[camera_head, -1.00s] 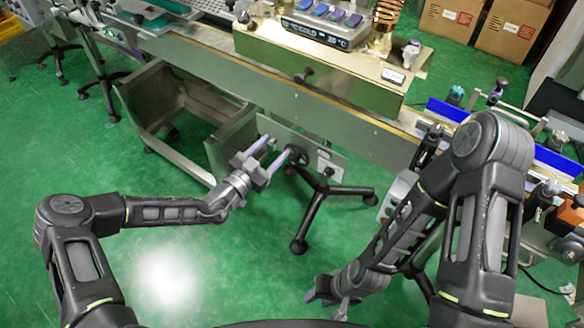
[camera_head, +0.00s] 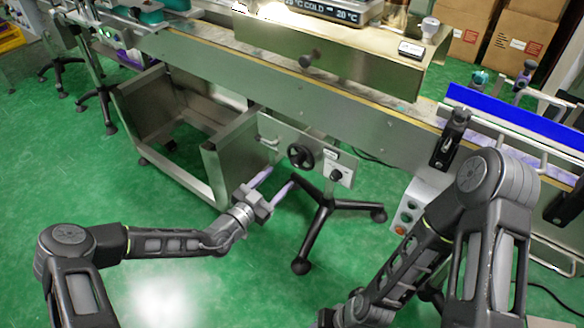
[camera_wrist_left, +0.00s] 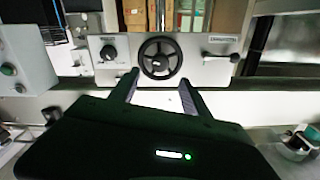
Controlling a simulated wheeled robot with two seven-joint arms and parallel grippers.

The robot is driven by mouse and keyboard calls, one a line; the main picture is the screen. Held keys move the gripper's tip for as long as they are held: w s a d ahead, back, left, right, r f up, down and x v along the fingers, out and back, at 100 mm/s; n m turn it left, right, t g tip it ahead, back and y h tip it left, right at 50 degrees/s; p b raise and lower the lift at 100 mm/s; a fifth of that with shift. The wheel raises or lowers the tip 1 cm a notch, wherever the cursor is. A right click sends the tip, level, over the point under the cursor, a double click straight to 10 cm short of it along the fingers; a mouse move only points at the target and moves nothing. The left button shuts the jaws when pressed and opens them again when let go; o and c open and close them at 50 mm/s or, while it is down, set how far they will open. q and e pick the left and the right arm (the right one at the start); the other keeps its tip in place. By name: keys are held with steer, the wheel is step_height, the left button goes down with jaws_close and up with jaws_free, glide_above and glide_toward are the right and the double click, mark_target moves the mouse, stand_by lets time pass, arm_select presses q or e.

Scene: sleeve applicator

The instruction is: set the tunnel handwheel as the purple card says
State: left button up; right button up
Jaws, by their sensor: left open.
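The black handwheel (camera_head: 301,156) sits on a pale metal panel (camera_head: 268,128) under the conveyor. My left gripper (camera_head: 280,177) is open and empty, its two pale fingers apart, just below and in front of the wheel. In the left wrist view the handwheel (camera_wrist_left: 160,58) is straight ahead, slightly beyond the open left gripper (camera_wrist_left: 159,78), and the fingers do not appear to touch it. A line of marking on its rim is too small to read. The purple card is not in view. My right gripper is at the bottom edge of the head view, mostly cut off.
A black knob (camera_head: 337,175) is right of the wheel in the head view. In the wrist view a knob (camera_wrist_left: 108,53) is left and a lever (camera_wrist_left: 222,57) right. A black stand leg (camera_head: 318,225) is below the panel. Open green floor (camera_head: 215,285) lies in front.

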mark_target(295, 163)
arm_select(q)
steer(key=shift+b+x, duration=0.55)
steer(key=shift+x, duration=3.35)
jaws_close()
